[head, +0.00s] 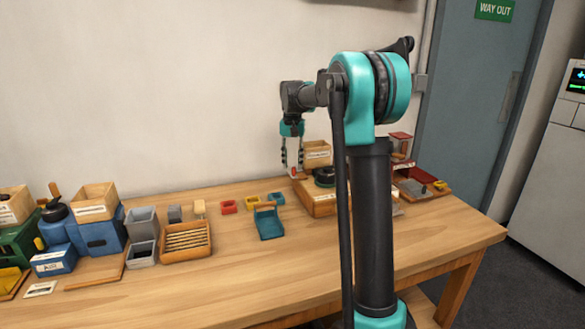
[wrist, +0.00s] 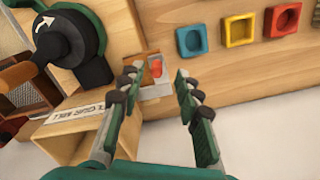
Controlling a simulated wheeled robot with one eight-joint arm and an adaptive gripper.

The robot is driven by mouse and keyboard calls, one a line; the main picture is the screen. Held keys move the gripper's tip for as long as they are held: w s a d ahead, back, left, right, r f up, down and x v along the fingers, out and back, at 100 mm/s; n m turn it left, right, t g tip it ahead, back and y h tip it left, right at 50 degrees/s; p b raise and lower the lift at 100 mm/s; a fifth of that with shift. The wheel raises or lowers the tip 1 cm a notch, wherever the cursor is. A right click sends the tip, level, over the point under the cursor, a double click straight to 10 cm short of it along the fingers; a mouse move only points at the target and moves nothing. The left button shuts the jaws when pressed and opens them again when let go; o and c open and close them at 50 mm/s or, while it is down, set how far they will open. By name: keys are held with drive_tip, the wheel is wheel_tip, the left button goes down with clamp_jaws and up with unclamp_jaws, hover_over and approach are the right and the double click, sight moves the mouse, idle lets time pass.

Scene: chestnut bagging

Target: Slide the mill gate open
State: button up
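The mill is a wooden box (head: 320,204) with a dark crank wheel on top, partly hidden behind my arm in the head view. In the wrist view its labelled wooden part (wrist: 70,128) and dark crank hub (wrist: 72,45) are on the left. A small red knob (wrist: 155,68), apparently the mill gate's handle, sits on a pale piece at the mill's side. My gripper (wrist: 155,78) is open, with the red knob between and just beyond its fingertips; no grip on it shows. In the head view my gripper (head: 292,166) points down at the red knob (head: 294,172).
Red (head: 228,207), yellow (head: 252,201) and teal (head: 277,198) small trays stand left of the mill. The table front (head: 240,290) is clear.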

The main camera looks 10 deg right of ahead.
wheel_tip(320, 180, up, 9)
drive_tip(key=shift+r, duration=0.15)
